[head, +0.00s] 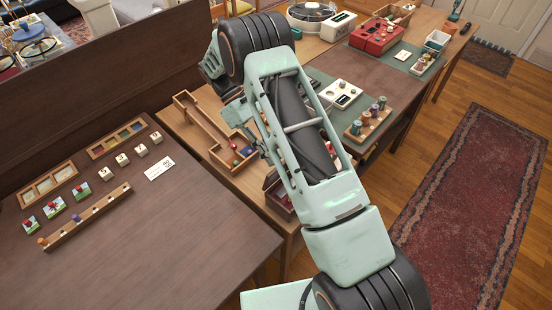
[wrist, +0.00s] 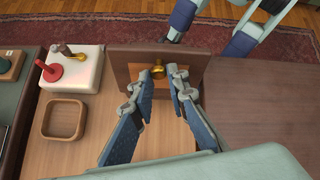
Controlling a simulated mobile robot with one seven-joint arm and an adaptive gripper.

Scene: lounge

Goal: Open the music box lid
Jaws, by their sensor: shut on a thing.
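The music box shows in the wrist view as a dark brown wooden panel (wrist: 120,62) with a small brass knob (wrist: 158,72) at its middle. I cannot tell how far the lid is raised. My gripper (wrist: 160,76) has its two blue-padded fingers on either side of the knob and is shut on it; the exact contact is hard to see. In the head view my arm covers my gripper, and a dark reddish box (head: 279,196) shows only partly beside the arm, on the light wooden table.
In the wrist view, a white block (wrist: 72,84) with a red and a metal peg and a square wooden tray (wrist: 64,120) stand left of the box. In the head view, a wooden tray (head: 188,108) with small balls lies left of my arm.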

